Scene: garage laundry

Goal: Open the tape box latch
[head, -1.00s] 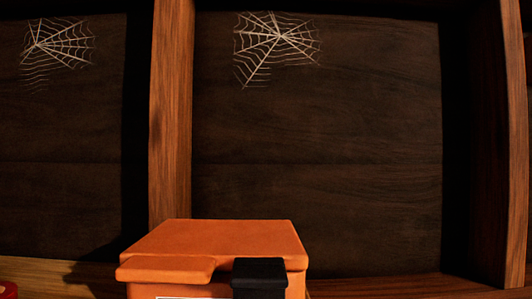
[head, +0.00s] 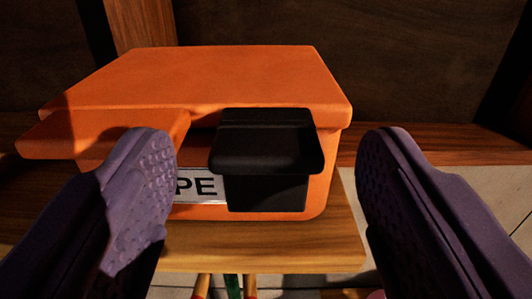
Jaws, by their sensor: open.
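The orange tape box (head: 200,85) sits on a wooden shelf with its lid down. A white label (head: 200,186) on its front shows the letters "PE"; the rest is hidden behind my left finger. The black latch (head: 266,160) is on the right part of the box front, its top edge level with the lid. My gripper (head: 262,165) is open, with purple padded fingers on either side of the latch. The left finger overlaps the box front in the picture, and the right finger is to the right of the box. I see no finger touching the latch.
The wooden shelf (head: 290,243) ends just in front of the box. A wooden post and dark back panel (head: 400,50) stand behind it. Below the shelf edge, some handle-like items (head: 232,287) show. Shelf to the right of the box is clear.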

